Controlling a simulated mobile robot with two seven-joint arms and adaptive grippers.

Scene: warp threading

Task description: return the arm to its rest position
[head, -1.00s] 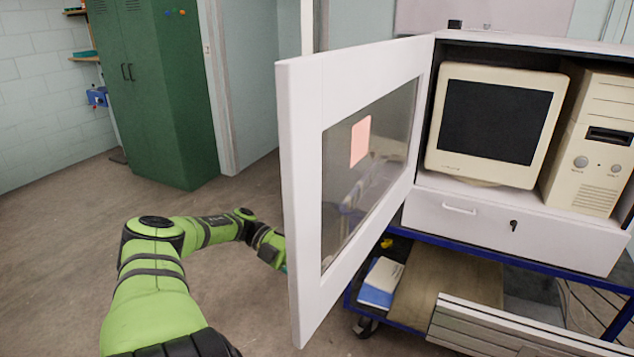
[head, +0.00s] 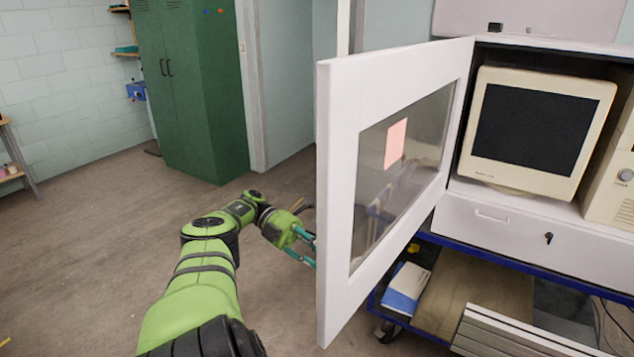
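My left arm (head: 208,255) is green with black joints and reaches forward from the bottom of the head view. Its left gripper (head: 308,250) has teal fingers spread apart with nothing visible between them. The fingertips are close to the outer edge of the open white cabinet door (head: 338,200); I cannot tell whether they touch it. The door stands swung out to the left of the cabinet. My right gripper is not in view.
The cabinet holds a beige monitor (head: 537,130) and a computer tower (head: 612,185), above a white drawer (head: 515,232). It stands on a blue wheeled cart (head: 500,257). A green locker (head: 195,95) stands at the back. The floor (head: 100,240) on the left is clear.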

